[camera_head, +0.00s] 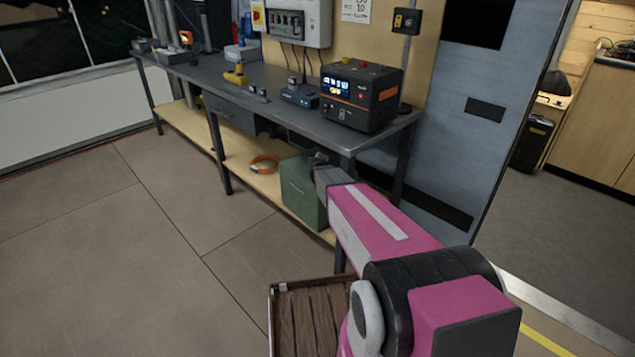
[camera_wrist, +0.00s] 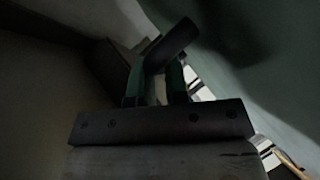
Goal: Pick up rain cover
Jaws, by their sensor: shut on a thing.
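My gripper (camera_head: 323,170) reaches under the workbench, close to the green box on the lower shelf. In the wrist view, its two fingers (camera_wrist: 156,75) are shut on a dark, rounded, bent piece (camera_wrist: 172,44), which I take to be the rain cover. The piece sticks up between and beyond the fingers. The wrist view is dark, so its full shape is hard to tell. In the head view, my own arm and the gripper hide most of it.
The green box (camera_head: 298,192) stands on the wooden lower shelf (camera_head: 196,128), with an orange coil (camera_head: 264,164) left of it. The workbench top (camera_head: 203,75) is above, with a black-orange power unit (camera_head: 362,97). A slatted wooden surface (camera_head: 310,318) is in front. Floor at left is clear.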

